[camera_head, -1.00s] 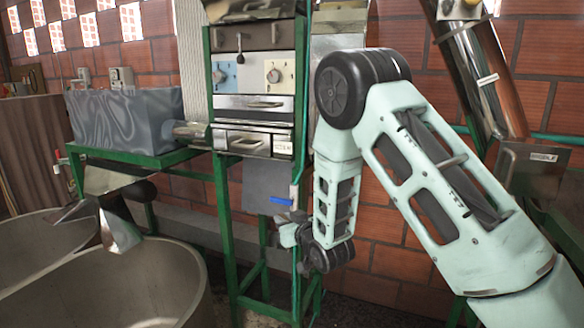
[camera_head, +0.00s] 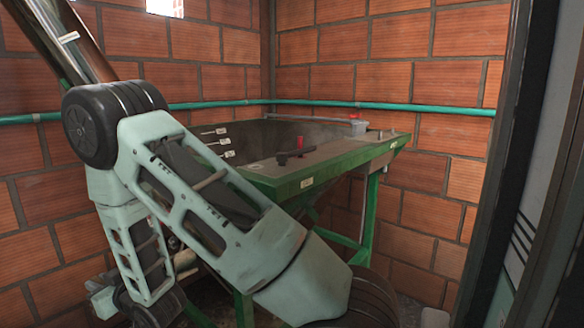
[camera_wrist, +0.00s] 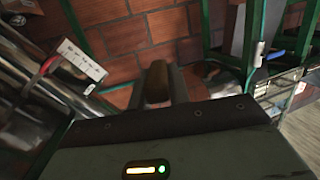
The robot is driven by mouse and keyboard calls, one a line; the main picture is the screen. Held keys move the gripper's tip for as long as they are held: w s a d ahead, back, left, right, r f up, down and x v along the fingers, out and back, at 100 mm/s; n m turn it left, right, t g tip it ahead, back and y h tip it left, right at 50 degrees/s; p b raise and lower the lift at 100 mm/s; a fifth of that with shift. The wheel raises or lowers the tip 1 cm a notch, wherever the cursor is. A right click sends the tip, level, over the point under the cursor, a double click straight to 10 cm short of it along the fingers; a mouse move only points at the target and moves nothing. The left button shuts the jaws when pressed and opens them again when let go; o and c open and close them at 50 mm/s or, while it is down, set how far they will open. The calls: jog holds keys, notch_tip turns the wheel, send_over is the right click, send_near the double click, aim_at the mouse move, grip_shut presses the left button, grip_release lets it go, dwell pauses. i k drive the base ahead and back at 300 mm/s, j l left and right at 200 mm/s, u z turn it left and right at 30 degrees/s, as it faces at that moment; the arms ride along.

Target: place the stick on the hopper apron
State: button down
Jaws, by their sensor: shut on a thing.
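My gripper (camera_wrist: 160,78) shows in the wrist view with its fingers shut on a short brown stick (camera_wrist: 157,86), which is seen nearly end-on between them. In the head view my gripper (camera_head: 103,299) is low at the left, partly cut off and partly behind my arm, and the stick cannot be made out there. The hopper apron (camera_head: 335,150) is the flat greyish top along the front and right of the green-framed hopper, right of centre in the head view. My gripper is to the left of the apron and lower in the picture, apart from it.
On the apron are a dark handled tool (camera_head: 294,156), a red cylinder (camera_head: 300,142) and a grey cup (camera_head: 357,128). Bare apron lies between tool and cup. A green pipe (camera_head: 440,109) runs along the brick wall. A dark post (camera_head: 507,150) stands at the right.

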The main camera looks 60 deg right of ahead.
aim_at(342, 147)
jog(key=k+z, duration=0.2)
jog(key=z, duration=0.3)
jog(key=k+l+z, duration=0.1)
jog(key=z, duration=0.4)
jog(key=k+l+z, duration=0.15)
jog(key=l+z, duration=0.15)
jog(key=z, duration=0.2)
